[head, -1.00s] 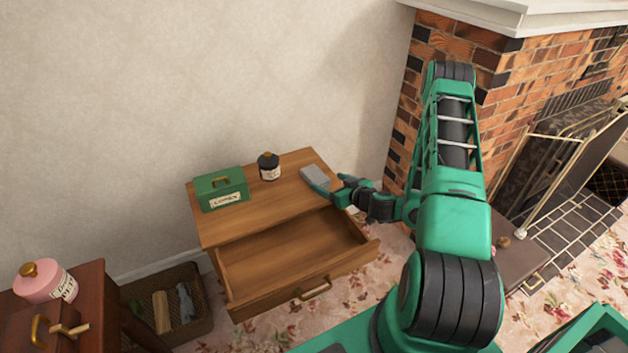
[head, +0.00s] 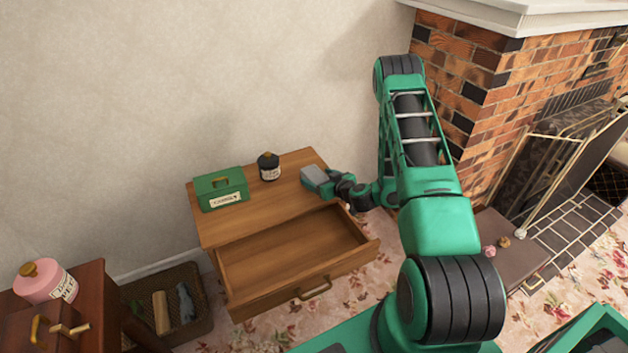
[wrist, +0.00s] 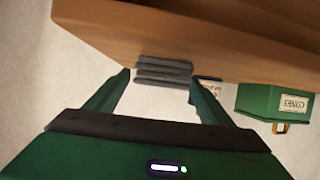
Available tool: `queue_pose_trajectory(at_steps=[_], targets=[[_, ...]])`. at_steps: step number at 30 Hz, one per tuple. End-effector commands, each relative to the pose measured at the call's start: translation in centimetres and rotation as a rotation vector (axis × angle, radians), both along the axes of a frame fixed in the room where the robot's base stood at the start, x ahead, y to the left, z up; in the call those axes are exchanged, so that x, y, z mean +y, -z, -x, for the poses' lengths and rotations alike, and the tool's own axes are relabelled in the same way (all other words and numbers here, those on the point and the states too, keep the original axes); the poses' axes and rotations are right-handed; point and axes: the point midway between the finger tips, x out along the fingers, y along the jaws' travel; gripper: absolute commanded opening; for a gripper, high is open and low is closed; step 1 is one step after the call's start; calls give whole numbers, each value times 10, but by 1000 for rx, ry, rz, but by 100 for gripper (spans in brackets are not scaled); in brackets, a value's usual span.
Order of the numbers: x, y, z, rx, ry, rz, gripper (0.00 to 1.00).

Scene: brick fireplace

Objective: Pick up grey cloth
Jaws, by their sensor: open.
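The grey cloth (head: 314,175) lies folded on the right end of the wooden dresser top, and my gripper (head: 317,180) is at it from the right. In the wrist view the cloth (wrist: 163,71) shows as a stack of grey layers between the two green fingertips. My gripper (wrist: 160,80) is open there, with a finger on either side of the cloth. A gap shows at the left finger; I cannot tell whether either finger touches the cloth.
The dresser (head: 255,215) has its top drawer (head: 295,250) pulled open and empty. A green box (head: 220,188) and a dark jar (head: 268,166) stand on its top, left of the cloth. A brick fireplace (head: 480,85) is to the right. A basket (head: 168,310) sits on the floor at left.

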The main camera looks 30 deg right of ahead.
Motion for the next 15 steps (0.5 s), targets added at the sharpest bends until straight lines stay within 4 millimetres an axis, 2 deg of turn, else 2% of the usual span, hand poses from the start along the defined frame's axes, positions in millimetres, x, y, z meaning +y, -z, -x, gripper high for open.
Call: queue_pose_trajectory(at_steps=[6,14,15], targets=[[2,7,-18,0,-1,1,75],[2,8,-20,0,0,-1,75],[2,8,-19,0,0,-1,68]])
